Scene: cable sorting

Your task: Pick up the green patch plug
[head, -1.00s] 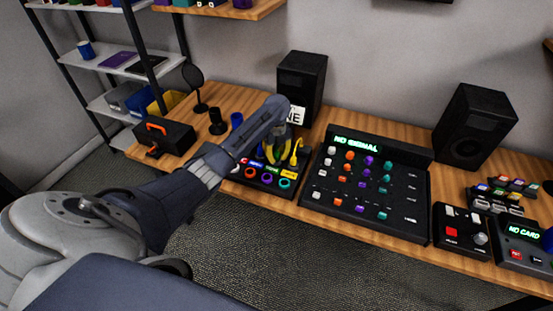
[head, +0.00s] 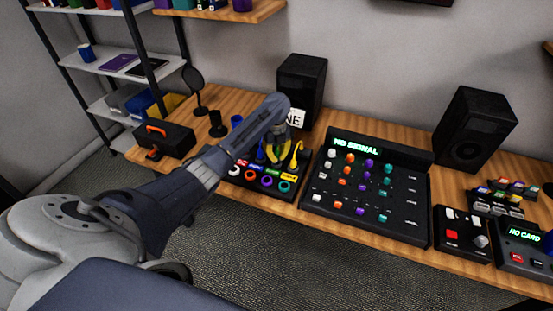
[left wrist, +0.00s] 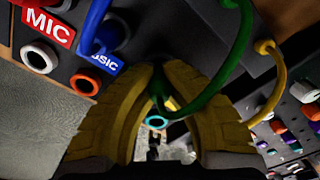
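The green patch plug (left wrist: 158,88) stands between the yellow fingertips of my left gripper (left wrist: 162,76) in the left wrist view. The fingers close in on it from both sides, and its green cable (left wrist: 232,55) arcs up to the right. The fingers partly hide the plug. In the head view my left gripper (head: 277,150) is low over the patch panel (head: 249,183), and the plug is too small there to make out. My right gripper is in neither current view.
A blue plug (left wrist: 100,42) stands close left of the fingers, and a yellow cable (left wrist: 276,80) is close right. A teal-ringed socket (left wrist: 155,122) shows between the fingers. The mixer (head: 365,195) lies right of the panel, with a speaker (head: 302,84) behind.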

